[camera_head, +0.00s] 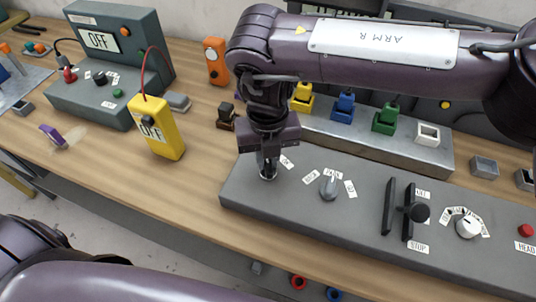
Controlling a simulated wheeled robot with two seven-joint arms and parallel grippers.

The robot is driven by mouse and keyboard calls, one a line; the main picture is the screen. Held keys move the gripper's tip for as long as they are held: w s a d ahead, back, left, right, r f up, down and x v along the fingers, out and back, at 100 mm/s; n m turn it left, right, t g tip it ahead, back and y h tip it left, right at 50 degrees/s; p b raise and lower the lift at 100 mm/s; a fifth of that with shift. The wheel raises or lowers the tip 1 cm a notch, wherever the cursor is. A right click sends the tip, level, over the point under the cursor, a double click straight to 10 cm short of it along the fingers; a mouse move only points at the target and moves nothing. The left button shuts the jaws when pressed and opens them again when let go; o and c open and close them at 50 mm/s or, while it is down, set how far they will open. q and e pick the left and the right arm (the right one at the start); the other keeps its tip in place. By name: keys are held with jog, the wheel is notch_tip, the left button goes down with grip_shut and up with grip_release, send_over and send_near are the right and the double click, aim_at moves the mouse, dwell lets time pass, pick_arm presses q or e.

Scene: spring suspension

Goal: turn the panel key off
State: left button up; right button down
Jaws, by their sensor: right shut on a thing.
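The grey control panel (315,228) lies along the front of the bench. My right gripper (267,172) points down at the panel's left end and is shut on the panel key, which the fingers mostly hide. A small white label (287,162) sits just right of the fingers and seems to read ON. The key's angle cannot be made out. My left arm crosses the bottom left corner, and its gripper is out of view.
Right of the key are a grey selector knob (328,187), a black lever (418,212), a white dial (467,227) and a red button (526,230). Behind stands a rail of coloured switches (372,138). A yellow meter (158,128) and grey console (110,70) stand left.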

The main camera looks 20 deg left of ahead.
aim_at(267, 161)
jog(key=shift+r, duration=0.1)
dwell(0.3)
jog(key=c, duration=1.4)
grip_release()
notch_tip(267, 161, up, 8)
jog(key=shift+f+b, duration=0.1)
jog(key=shift+b, duration=0.2)
